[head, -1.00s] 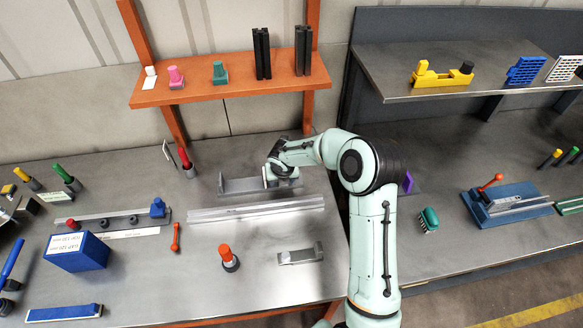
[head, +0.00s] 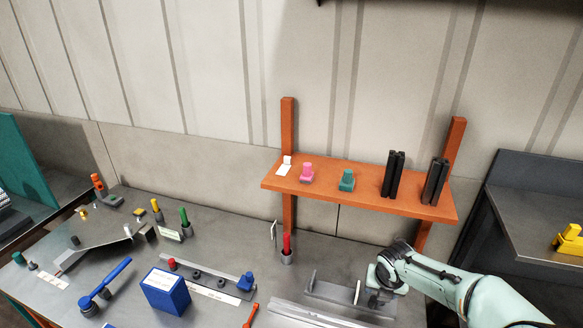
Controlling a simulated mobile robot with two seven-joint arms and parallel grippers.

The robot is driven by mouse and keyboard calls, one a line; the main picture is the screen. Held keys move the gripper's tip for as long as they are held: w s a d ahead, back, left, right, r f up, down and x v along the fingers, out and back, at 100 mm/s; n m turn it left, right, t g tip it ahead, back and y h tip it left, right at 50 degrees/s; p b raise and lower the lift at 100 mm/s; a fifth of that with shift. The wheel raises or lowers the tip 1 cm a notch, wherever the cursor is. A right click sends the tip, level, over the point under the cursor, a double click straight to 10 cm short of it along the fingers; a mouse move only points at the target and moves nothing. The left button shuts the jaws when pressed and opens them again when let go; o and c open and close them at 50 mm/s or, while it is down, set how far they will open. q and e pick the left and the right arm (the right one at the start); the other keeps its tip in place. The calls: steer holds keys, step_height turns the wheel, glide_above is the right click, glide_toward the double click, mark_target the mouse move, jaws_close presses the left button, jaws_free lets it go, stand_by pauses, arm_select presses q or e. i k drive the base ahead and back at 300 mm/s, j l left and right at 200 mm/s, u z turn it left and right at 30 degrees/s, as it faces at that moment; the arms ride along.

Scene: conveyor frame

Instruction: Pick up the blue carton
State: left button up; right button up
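The blue carton (head: 165,293) is a box with a white label on its top. It stands upright on the grey table at the lower left of the head view, and nothing touches it. My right arm comes in from the lower right. Its gripper (head: 366,291) is far to the right of the carton, above a grey channel-shaped fixture. The arm and viewing angle hide the fingertips, so I cannot tell whether they are open or shut. My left gripper is not in view.
A strip with a blue block (head: 245,282) lies just right of the carton. A blue-handled tool (head: 107,286) lies to its left. A red-topped post (head: 286,249) stands behind. An orange shelf (head: 325,196) overhangs the back of the table. Long metal rails (head: 310,315) lie in front of the fixture.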

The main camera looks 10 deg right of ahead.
mark_target(166, 292)
steer(key=k+j, duration=0.8)
steer(key=j, duration=0.1)
